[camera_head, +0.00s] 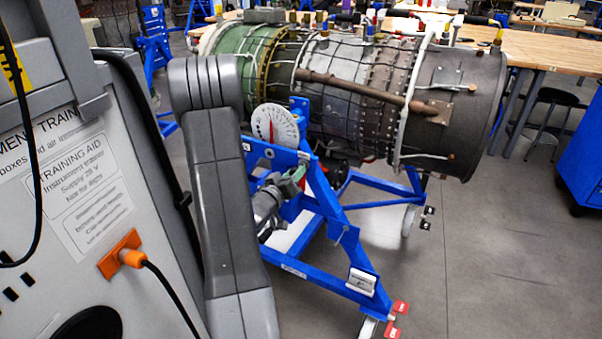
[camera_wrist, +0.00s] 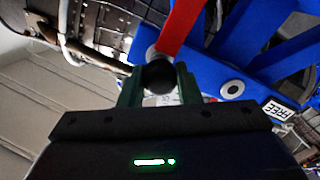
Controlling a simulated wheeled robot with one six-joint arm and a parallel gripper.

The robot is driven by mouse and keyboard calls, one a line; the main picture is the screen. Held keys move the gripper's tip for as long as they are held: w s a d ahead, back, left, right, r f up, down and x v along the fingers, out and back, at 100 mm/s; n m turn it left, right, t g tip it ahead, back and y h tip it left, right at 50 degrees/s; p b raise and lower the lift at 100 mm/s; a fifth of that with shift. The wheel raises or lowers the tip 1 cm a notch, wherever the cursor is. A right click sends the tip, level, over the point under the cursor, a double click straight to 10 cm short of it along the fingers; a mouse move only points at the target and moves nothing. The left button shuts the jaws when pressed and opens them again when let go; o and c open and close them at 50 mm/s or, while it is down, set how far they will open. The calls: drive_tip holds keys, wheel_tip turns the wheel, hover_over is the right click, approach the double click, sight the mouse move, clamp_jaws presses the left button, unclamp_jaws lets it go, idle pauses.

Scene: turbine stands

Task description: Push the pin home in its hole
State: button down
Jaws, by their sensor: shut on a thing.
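In the wrist view my gripper (camera_wrist: 158,88) is shut on a dark round knob (camera_wrist: 157,76), the head of the pin, with one green finger on each side. A pale metal collar (camera_wrist: 153,53) shows just behind the knob. A red strip (camera_wrist: 181,25) runs up from beside it. The blue stand (camera_wrist: 215,55) is close behind, so the pin's shank and its hole are hidden, and I cannot tell how deep the pin sits. In the head view my gripper (camera_head: 297,177) is at the stand's near end, below the white dial (camera_head: 275,125), partly hidden by my arm.
The turbine engine (camera_head: 350,80) lies on the blue stand. A round fitting (camera_wrist: 232,88) and a "FREE" label (camera_wrist: 278,110) are right of the knob. A grey training-aid cabinet (camera_head: 90,190) with an orange plug (camera_head: 125,257) stands at left. Floor at right (camera_head: 500,260) is clear.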

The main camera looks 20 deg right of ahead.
drive_tip(key=shift+s+a, duration=0.2)
drive_tip(key=b+v, duration=0.1)
drive_tip(key=v, duration=0.6)
drive_tip(key=shift+b, duration=0.3)
idle(0.6)
drive_tip(key=shift+s, duration=0.1)
